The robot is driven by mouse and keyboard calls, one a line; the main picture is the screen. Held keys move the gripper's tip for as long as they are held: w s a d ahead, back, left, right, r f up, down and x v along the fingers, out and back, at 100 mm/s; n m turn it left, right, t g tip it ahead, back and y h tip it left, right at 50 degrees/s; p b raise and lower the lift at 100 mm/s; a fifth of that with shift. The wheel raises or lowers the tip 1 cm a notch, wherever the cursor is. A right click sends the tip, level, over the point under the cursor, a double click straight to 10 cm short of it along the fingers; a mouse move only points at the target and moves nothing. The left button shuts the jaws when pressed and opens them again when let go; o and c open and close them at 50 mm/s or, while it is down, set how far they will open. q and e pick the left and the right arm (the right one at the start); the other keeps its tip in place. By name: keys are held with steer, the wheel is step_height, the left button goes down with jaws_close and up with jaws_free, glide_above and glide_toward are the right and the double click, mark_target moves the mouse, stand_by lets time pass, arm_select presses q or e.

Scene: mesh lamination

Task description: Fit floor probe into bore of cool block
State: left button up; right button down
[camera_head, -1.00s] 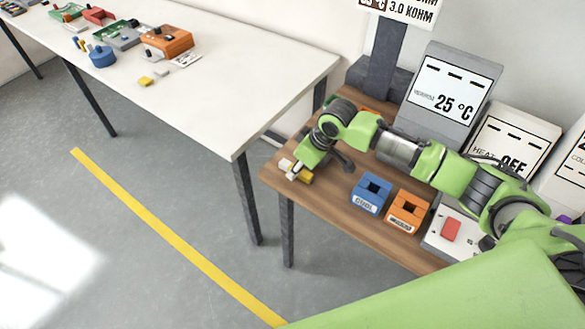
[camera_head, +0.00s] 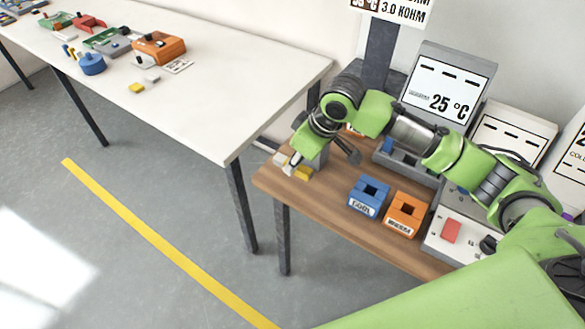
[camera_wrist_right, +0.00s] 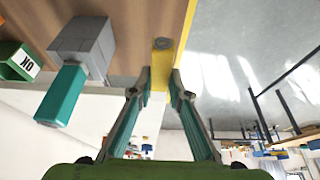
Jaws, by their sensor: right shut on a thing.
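The cool block (camera_head: 363,208) is blue, with a dark square bore in its top, and stands on the wooden bench in the head view. My right gripper (camera_head: 292,165) is at the bench's left end, left of the cool block and apart from it. In the right wrist view my right gripper (camera_wrist_right: 160,80) is shut on a yellow probe-like piece (camera_wrist_right: 160,68) with a round grey end. Yellow also shows at the fingertips in the head view, but I cannot tell its exact shape or whether it touches the bench. My left gripper is not in view.
An orange WARM block (camera_head: 403,227) stands right of the cool block, beside a panel with a red button (camera_head: 451,231). The 25 °C display (camera_head: 452,80) stands behind my arm. The wrist view shows a grey block (camera_wrist_right: 84,42) with a teal piece (camera_wrist_right: 62,95) near my gripper.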

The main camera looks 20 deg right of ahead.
steer(key=s+a+r+b, duration=0.1)
steer(key=s+r, duration=0.5)
steer(key=s, duration=0.4)
steer(key=shift+s+a, duration=0.2)
